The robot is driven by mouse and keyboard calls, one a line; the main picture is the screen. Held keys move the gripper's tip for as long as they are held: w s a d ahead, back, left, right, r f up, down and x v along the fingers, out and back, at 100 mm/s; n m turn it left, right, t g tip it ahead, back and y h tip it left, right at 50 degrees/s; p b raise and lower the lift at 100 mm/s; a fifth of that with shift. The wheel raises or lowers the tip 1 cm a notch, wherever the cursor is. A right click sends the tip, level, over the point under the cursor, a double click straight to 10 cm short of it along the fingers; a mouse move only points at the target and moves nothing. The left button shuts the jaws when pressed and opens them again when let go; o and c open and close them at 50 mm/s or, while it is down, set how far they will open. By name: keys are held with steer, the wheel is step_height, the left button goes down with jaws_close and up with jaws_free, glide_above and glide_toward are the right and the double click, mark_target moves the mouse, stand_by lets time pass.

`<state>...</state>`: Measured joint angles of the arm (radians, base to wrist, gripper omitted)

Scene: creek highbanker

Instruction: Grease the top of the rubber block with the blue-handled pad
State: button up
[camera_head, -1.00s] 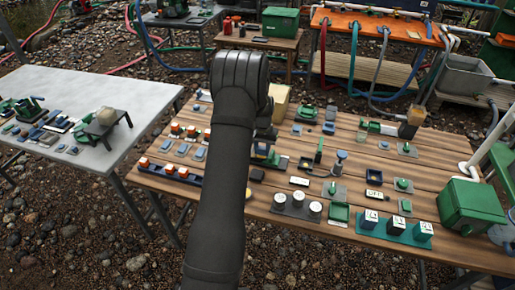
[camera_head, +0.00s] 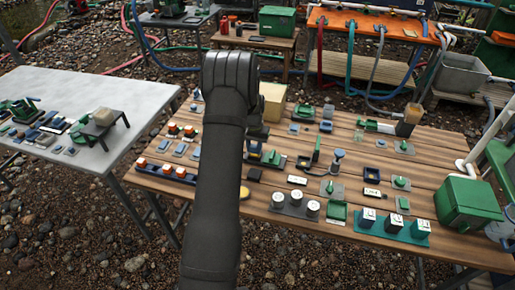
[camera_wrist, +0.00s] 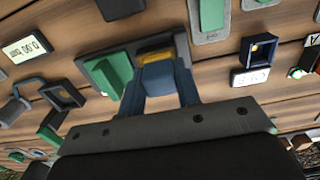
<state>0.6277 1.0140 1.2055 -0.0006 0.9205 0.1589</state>
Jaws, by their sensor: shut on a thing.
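My gripper (camera_wrist: 160,88) is shut on the blue-handled pad (camera_wrist: 158,79), seen in the wrist view. The blue handle is between the fingers and a yellow face shows beyond it. The pad is over or beside a dark tray holding a green block (camera_wrist: 112,74); I cannot tell if they touch. A plain black block (camera_head: 254,174), which looks like the rubber block, lies on the wooden table just right of my forearm. A similar dark block (camera_wrist: 120,7) shows at the top edge of the wrist view.
The wooden table (camera_head: 440,160) is crowded with small fixtures. A tan block (camera_head: 272,100) stands behind my wrist. Three white-topped knobs (camera_head: 295,205) and a teal-based switch row (camera_head: 393,228) are at the front. A green box (camera_head: 468,203) stands at right. A yellow disc (camera_head: 244,192) lies beside my forearm.

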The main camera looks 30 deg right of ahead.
steer(key=shift+w+a+f, duration=0.1)
steer(key=shift+w+a, duration=1.05)
steer(key=shift+w+d, duration=0.45)
steer(key=shift+w, duration=0.05)
steer(key=shift+s+d, duration=2.55)
steer(key=shift+w+a, duration=0.1)
steer(key=shift+w+a+f, duration=0.15)
steer(key=shift+w+a, duration=1.1)
steer(key=shift+a, duration=0.1)
steer(key=shift+w+a, duration=1.2)
